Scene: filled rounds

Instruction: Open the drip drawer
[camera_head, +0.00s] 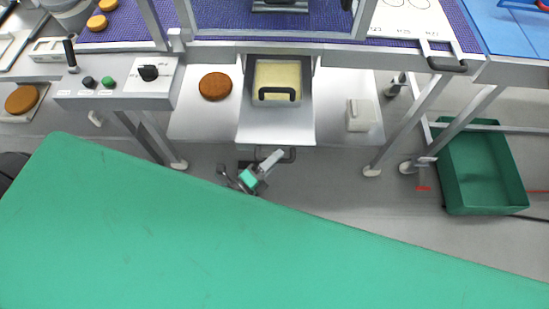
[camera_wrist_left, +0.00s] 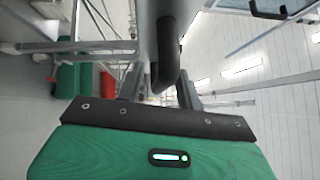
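The drip drawer (camera_head: 275,132) appears as the metal panel in the middle of the low shelf under the belt. Its front edge lies about level with the shelf on both sides; I cannot tell whether it stands slightly out. A black bar handle (camera_head: 292,156) sticks out at its front. My left gripper (camera_head: 270,162) is at this handle and overlaps it in the head view. In the left wrist view a curved black handle (camera_wrist_left: 164,68) is close ahead against a grey panel. The fingertips are not clear, so I cannot tell whether they close on the bar. My right gripper is not seen.
A yellowish box (camera_head: 268,78) with a black handle stands above the drawer. A brown round (camera_head: 215,86) and a small white box (camera_head: 359,114) lie on the shelf. A control box (camera_head: 120,86) is at left, a green crate (camera_head: 482,170) at right. Table legs flank the shelf.

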